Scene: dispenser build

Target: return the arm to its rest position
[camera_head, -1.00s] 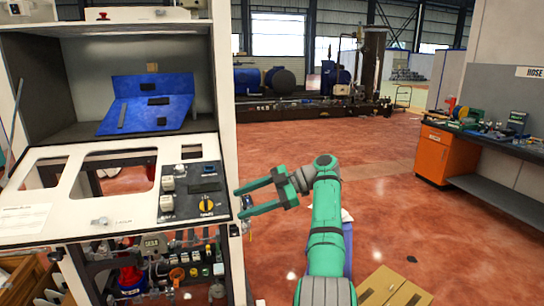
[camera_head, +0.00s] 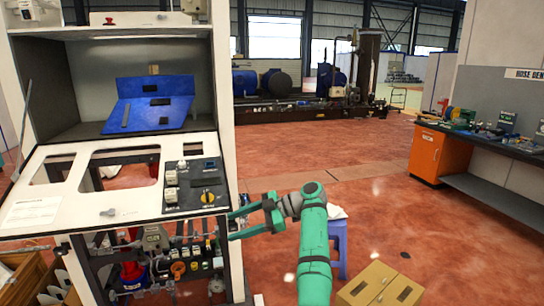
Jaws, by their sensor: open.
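My green arm reaches up from the bottom of the head view. My gripper (camera_head: 240,222) is at its left end, its two fingers apart and pointing left. Nothing shows between the fingers. The fingertips are close beside the right side of the white dispenser cabinet (camera_head: 228,110); I cannot tell whether they touch it.
A blue stool (camera_head: 338,245) stands just behind my arm. A cardboard box (camera_head: 380,286) lies on the floor at the lower right. An orange cabinet (camera_head: 426,155) and workbench (camera_head: 506,151) stand at the right.

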